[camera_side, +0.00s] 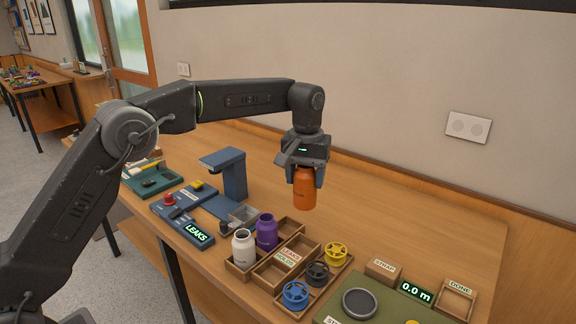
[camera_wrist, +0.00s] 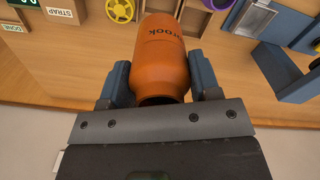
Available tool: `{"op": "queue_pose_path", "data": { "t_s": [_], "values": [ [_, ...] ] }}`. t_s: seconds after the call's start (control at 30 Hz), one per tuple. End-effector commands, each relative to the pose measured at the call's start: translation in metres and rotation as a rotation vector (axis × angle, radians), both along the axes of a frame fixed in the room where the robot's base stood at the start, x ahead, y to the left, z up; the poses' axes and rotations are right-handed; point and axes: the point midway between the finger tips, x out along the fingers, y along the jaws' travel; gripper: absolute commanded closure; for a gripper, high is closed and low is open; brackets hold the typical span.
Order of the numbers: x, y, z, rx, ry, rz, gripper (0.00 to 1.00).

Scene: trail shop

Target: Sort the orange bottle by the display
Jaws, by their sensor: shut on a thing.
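The orange bottle (camera_side: 304,188) is upright in my gripper (camera_side: 306,172), held in the air above the table. In the wrist view the bottle (camera_wrist: 160,55) sits between both fingers of my gripper (camera_wrist: 160,85), with dark lettering on its side. The display (camera_side: 198,233) on the blue tester at the left reads "LEAKS" in green. A wooden tray with compartments (camera_side: 273,273) stands in front of the bottle. One compartment label reads "LEAKS"; a second label beside it looks like "HOLDS". A white bottle (camera_side: 243,248) and a purple bottle (camera_side: 266,232) stand at the tray's left side.
Yellow, black and blue spools (camera_side: 317,273) sit in a wooden rack right of the tray. A green mat (camera_side: 385,306), a "STRAP" box (camera_side: 382,270), a "0.0 m" display (camera_side: 416,292) and a "DONE" box (camera_side: 457,299) are further right. The table behind the tray is clear.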

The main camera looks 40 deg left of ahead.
Motion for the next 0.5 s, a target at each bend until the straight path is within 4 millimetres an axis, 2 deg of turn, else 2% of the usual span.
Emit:
{"op": "queue_pose_path", "data": {
  "t_s": [0.03,0.3,0.5],
  "values": [
    [0.000,0.004,-0.013,0.004,0.009,0.006,0.72],
    [0.000,0.004,-0.057,0.003,0.008,0.007,0.72],
    [0.000,0.004,-0.071,0.002,0.005,0.007,0.72]
  ]
}}
